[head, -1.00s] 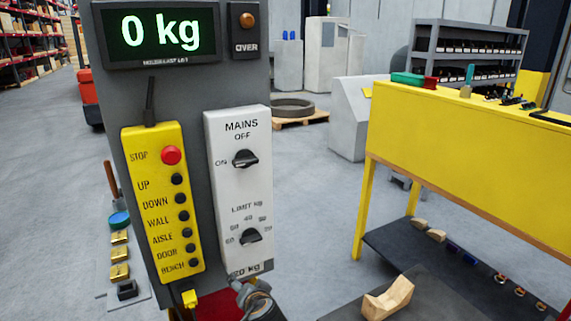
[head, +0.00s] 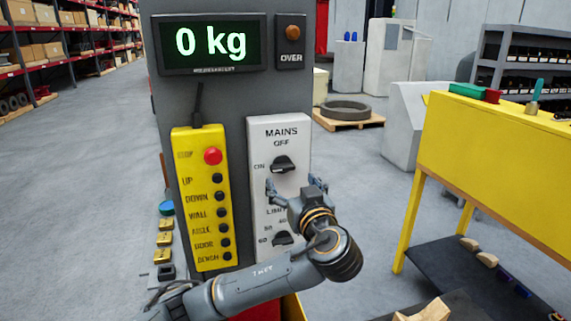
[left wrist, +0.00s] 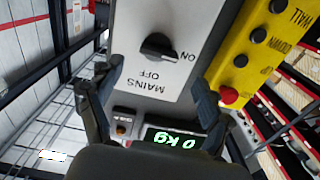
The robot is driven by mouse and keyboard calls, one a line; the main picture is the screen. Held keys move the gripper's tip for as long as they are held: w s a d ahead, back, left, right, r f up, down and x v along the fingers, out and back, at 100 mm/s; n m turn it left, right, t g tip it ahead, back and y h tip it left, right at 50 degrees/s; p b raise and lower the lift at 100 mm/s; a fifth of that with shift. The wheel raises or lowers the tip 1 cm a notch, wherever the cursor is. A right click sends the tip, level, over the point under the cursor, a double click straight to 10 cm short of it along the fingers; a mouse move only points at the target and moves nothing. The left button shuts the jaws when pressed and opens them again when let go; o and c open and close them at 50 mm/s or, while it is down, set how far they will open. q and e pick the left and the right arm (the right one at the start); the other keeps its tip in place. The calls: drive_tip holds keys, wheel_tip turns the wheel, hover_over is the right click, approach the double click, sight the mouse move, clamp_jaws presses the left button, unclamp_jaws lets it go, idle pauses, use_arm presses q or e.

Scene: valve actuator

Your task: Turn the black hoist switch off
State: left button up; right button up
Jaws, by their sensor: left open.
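The black mains switch (head: 283,164) is a rotary knob on the white MAINS panel (head: 262,130). OFF is printed above it and ON to its left; its grip lies roughly crosswise, with one end toward ON. My left gripper (head: 295,186) is open and empty, in front of the panel just below the switch. In the left wrist view, the switch (left wrist: 158,46) shows upside down, beyond the gap between the open fingers (left wrist: 158,76), and nothing touches it. My right gripper is not in view.
A yellow pendant (head: 202,200) with a red stop button hangs left of the panel. Above is a display (head: 212,43) reading 0 kg. A limit knob (head: 283,238) sits below, partly behind my arm. A yellow bench (head: 490,150) stands at right.

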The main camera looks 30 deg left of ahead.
sight(284, 169)
use_arm(q)
drive_tip(key=p+x, duration=0.2)
drive_tip(key=x, duration=0.4)
drive_tip(key=shift+d+r, duration=0.1)
drive_tip(key=shift+w+a, duration=0.3)
drive_tip(key=shift+a, duration=0.05)
